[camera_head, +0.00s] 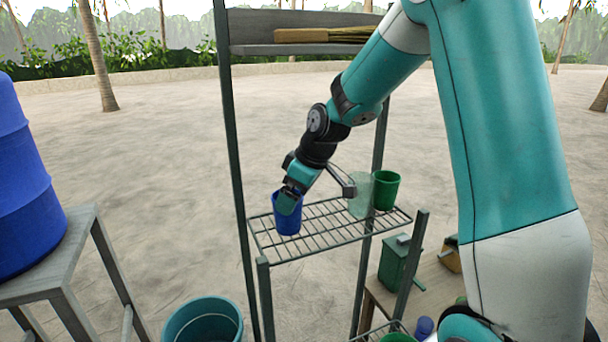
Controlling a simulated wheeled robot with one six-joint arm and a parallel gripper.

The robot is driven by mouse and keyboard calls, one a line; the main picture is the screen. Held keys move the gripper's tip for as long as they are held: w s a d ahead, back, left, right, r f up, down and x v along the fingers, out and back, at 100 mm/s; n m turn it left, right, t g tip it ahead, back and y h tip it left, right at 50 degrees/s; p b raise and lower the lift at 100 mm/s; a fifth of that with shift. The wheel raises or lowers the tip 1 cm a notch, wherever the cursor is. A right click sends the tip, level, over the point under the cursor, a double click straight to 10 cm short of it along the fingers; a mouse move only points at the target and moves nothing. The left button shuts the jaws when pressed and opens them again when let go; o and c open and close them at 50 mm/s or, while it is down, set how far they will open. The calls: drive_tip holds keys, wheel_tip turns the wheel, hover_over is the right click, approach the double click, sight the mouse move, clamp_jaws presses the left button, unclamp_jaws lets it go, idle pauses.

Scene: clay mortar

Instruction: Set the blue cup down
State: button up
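The blue cup (287,222) is upright at the left part of a wire rack shelf (345,239). My gripper (290,193) comes down from the upper right and is shut on the cup at its rim. One teal finger lies over the near side of the cup; the other finger is hidden. The cup's base shows against the wires, and I cannot tell whether it touches them.
A green cup (386,190) and a pale translucent cup (359,196) stand at the rack's right end. An upper shelf (300,49) holds a broom-like bundle (325,35). A blue barrel (20,190) stands on a stand at left; a teal bucket (203,322) sits below.

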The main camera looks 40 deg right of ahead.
drive_tip(key=b+v, duration=0.2)
drive_tip(key=v, duration=0.8)
drive_tip(key=s+a+f+g+y, duration=0.1)
drive_tip(key=s+a+f+g, duration=0.1)
drive_tip(key=s+a, duration=1.2)
drive_tip(key=s+a+f+g, duration=0.1)
drive_tip(key=s+a+f, duration=0.2)
drive_tip(key=s+a, duration=0.4)
drive_tip(key=s, duration=0.3)
drive_tip(key=shift+a+g+y, duration=0.15)
drive_tip(key=shift+g+y, duration=0.15)
drive_tip(key=shift+g, duration=0.1)
drive_tip(key=shift+f, duration=0.1)
